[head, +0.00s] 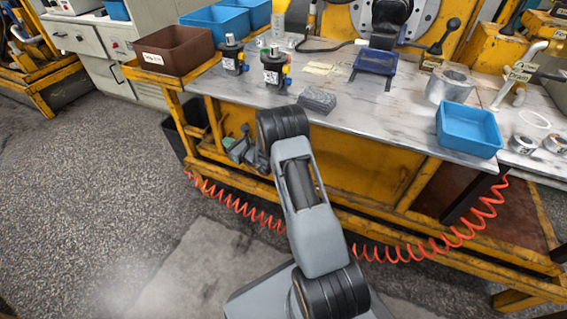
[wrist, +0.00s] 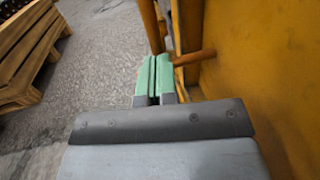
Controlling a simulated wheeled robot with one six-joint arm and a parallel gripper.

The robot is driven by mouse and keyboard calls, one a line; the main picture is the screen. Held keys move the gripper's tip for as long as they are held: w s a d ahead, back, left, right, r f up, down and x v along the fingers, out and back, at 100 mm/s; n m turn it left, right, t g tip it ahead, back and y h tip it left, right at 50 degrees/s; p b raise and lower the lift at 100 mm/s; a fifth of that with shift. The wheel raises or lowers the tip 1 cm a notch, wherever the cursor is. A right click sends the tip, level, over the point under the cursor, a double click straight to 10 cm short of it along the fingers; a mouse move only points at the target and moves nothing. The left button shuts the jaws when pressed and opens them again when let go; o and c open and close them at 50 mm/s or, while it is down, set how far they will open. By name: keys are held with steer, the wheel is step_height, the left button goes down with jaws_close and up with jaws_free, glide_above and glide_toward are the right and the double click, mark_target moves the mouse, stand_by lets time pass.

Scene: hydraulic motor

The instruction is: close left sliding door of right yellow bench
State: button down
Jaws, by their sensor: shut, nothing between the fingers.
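The yellow bench (head: 330,170) stands under a grey marbled top in the head view. Its yellow front panel (head: 352,158) is partly hidden by my arm, and a dark opening shows at its right end. I cannot tell the left sliding door's edges from the fixed front. My gripper (head: 236,147) is low at the bench's left end. In the wrist view the green fingertips (wrist: 158,62) are shut together and empty. They are beside a short yellow bar (wrist: 195,58), contact unclear, and left of a large yellow panel (wrist: 265,70).
A yellow post (wrist: 150,25) rises just beyond the fingertips. A black bin (head: 182,132) stands at the bench's left end. A red coiled hose (head: 240,208) hangs along the front. A blue bin (head: 468,130) sits on the top. Floor at left is clear.

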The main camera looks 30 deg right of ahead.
steer(key=shift+w+a+r, duration=0.15)
steer(key=shift+w+r, duration=0.05)
steer(key=shift+a, duration=0.1)
steer(key=p+v, duration=0.4)
steer(key=v, duration=1)
steer(key=s+a+r+n+g+y+p, duration=0.2)
steer(key=s+a+r+n+g+p, duration=0.3)
steer(key=r, duration=0.5)
steer(key=s+a+r+n+g+y+p, duration=0.1)
steer(key=s+a+r+n+g+p, duration=0.2)
steer(key=a+r+n+g+p, duration=0.5)
steer(key=s+a+r+n+y+p, duration=0.2)
steer(key=s+r+n+p, duration=0.2)
steer(key=r, duration=0.8)
steer(key=s+d+r+n+h+p, duration=0.2)
steer(key=s+r+n+h+p, duration=0.2)
steer(key=r, duration=0.3)
steer(key=s+d+r+n+h+p, duration=0.3)
steer(key=s+r+n+h+p, duration=0.1)
steer(key=r+p, duration=0.3)
steer(key=s+d+r+n+h+p, duration=0.2)
steer(key=s+r+n+h+p, duration=0.2)
steer(key=r, duration=0.5)
steer(key=shift+s+d+n+p, duration=0.25)
steer(key=shift+s+n+p, duration=0.2)
steer(key=shift+n+p, duration=0.55)
